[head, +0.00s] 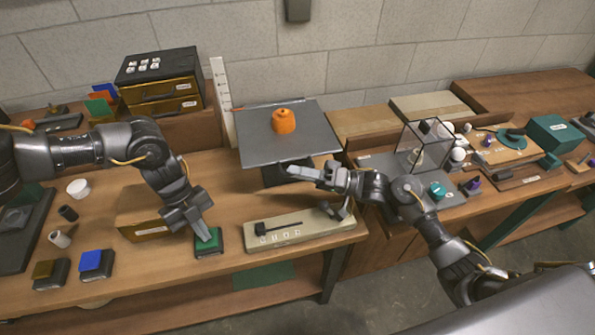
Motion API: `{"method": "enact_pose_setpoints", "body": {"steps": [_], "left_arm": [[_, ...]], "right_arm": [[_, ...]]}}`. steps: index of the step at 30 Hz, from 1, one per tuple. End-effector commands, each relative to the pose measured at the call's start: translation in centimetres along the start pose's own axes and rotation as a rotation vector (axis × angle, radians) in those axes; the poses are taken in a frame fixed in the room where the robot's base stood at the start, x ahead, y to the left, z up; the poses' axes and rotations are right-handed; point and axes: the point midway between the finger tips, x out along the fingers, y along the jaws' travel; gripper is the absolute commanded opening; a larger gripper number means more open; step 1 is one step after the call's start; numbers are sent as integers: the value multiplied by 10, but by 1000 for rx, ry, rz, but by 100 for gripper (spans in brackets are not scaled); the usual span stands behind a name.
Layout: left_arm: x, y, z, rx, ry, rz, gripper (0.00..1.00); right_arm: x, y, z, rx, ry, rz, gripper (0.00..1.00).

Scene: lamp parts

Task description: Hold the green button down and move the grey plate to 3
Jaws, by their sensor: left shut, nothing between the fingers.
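The green button (208,246) sits on a dark base near the table's front edge. My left gripper (204,234) is shut and empty, pointing down with its fingertips at the button's top. How far the button is pressed cannot be told. The grey plate (265,150) is raised above the table on a dark support, beside an upright white scale (221,95) with marks too small to read. An orange object (284,121) stands on the plate. My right gripper (328,176) is just below the plate's front right corner, above the control panel; its finger opening is unclear.
A beige panel (300,239) with a black slider handle (262,229) lies below the plate. Blue (96,261) and brown (50,270) buttons stand at left. A drawer box (158,75) is behind. A glass case (421,150) stands at right.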

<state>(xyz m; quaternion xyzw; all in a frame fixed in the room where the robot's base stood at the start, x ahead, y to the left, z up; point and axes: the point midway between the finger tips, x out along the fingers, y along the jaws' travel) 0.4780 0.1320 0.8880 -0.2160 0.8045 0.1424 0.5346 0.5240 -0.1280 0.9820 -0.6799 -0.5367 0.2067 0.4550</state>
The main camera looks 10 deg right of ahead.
Motion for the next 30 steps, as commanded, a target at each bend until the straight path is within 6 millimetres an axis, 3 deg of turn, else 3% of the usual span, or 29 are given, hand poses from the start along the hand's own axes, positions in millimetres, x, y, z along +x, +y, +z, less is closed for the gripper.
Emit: {"method": "enact_pose_setpoints", "body": {"steps": [11, 18, 27, 30], "left_arm": [[6, 3, 0, -2, 4, 10, 0], [6, 3, 0, -2, 4, 10, 0], [6, 3, 0, -2, 3, 10, 0], [6, 3, 0, -2, 3, 9, 0]], "right_arm": [[5, 1, 1, 0, 0, 0, 33], [5, 1, 1, 0, 0, 0, 1], [5, 0, 0, 0, -1, -2, 0], [8, -11, -6, -5, -1, -5, 0]]}}
